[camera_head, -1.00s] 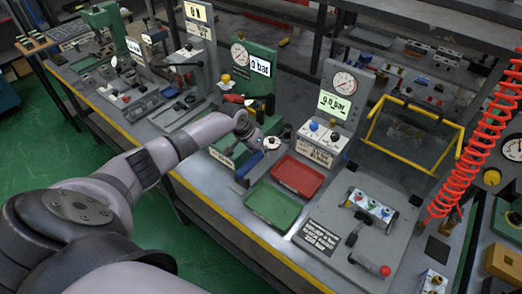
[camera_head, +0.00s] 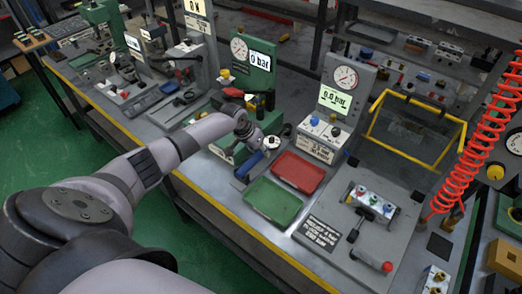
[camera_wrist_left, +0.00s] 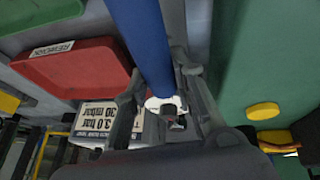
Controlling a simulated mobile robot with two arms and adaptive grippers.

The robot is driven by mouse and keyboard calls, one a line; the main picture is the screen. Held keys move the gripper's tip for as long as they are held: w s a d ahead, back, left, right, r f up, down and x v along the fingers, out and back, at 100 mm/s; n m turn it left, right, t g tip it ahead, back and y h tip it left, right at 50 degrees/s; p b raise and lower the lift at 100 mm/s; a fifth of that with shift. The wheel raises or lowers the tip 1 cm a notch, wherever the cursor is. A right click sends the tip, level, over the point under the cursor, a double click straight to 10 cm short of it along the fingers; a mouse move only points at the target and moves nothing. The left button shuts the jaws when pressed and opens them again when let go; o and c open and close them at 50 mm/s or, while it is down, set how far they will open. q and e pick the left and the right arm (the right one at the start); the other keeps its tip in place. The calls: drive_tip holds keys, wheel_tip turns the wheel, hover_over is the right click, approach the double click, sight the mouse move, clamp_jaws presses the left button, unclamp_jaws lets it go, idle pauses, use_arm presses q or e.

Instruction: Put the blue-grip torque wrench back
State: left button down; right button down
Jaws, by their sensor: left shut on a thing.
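The torque wrench's blue grip (camera_head: 249,164) shows in the head view beside the red tray, at the end of my left arm. My left gripper (camera_head: 256,144) is over it, partly hidden behind its own wrist. In the left wrist view the blue grip (camera_wrist_left: 143,40) runs down from the top edge to between the fingers of my left gripper (camera_wrist_left: 155,95), which is shut on it. A white and metal part shows at its lower end. The wrench's far end is out of the wrist view. I cannot tell whether the wrench touches the bench. My right gripper is not in view.
A red tray (camera_head: 299,172) and a green tray (camera_head: 271,202) lie beside the wrench. A grey gauge stand (camera_head: 343,82) and a green gauge stand (camera_head: 249,62) rise behind. A yellow-framed clear guard (camera_head: 412,130) stands right. A red coiled hose (camera_head: 488,130) hangs at far right.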

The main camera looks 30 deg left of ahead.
use_arm(q)
drive_tip(key=c, duration=1.2)
unclamp_jaws()
drive_tip(key=shift+c, duration=0.2)
drive_tip(key=shift+s+f, duration=0.1)
drive_tip(key=v, duration=1.2)
drive_tip(key=shift+d, duration=0.15)
